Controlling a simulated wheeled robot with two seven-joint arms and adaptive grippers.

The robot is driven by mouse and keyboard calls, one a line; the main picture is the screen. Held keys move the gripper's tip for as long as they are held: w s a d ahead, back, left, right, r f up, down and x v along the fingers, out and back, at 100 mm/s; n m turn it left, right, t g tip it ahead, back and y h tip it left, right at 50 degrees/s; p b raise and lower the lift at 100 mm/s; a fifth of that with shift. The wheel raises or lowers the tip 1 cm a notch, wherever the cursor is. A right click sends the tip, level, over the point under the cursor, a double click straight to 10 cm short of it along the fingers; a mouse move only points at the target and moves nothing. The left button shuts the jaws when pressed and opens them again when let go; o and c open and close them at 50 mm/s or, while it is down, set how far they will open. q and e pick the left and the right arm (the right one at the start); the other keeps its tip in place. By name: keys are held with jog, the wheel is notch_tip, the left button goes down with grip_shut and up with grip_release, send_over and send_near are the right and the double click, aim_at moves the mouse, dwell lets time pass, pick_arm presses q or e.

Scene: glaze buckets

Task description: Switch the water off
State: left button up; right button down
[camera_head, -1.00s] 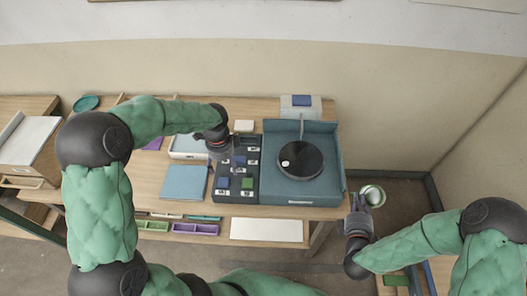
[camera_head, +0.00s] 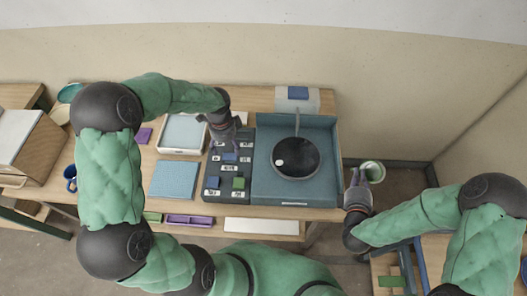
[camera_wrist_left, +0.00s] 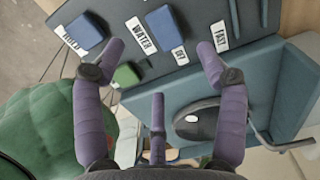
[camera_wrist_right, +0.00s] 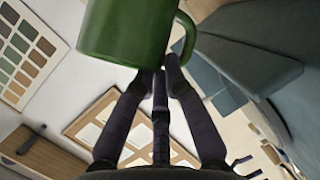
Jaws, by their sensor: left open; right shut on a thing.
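A dark control board (camera_head: 213,195) on the table carries blue and green blocks. In the left wrist view, a blue block (camera_wrist_left: 166,26) sits between the WATER label (camera_wrist_left: 141,36) and the OFF label (camera_wrist_left: 179,56). Another blue block (camera_wrist_left: 87,32) sits beside the HOLD label (camera_wrist_left: 71,40), and a green block (camera_wrist_left: 126,75) is near my fingers. My left gripper (camera_wrist_left: 158,72) is open and empty above the board; it also shows in the head view (camera_head: 225,147). My right gripper (camera_head: 360,180) is shut on a green mug (camera_wrist_right: 128,30) by its handle, right of the table.
A blue basin (camera_head: 266,190) holds a dark round wheel (camera_head: 310,160) with a thin spout above it, right of the board. A blue mat (camera_head: 175,180) and white tray (camera_head: 183,150) lie left. A wall stands behind the table.

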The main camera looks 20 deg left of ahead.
aim_at(229, 158)
pick_arm(q)
notch_tip(229, 158, down, 7)
jog(key=shift+f+b, duration=0.2)
jog(key=shift+b, duration=0.3)
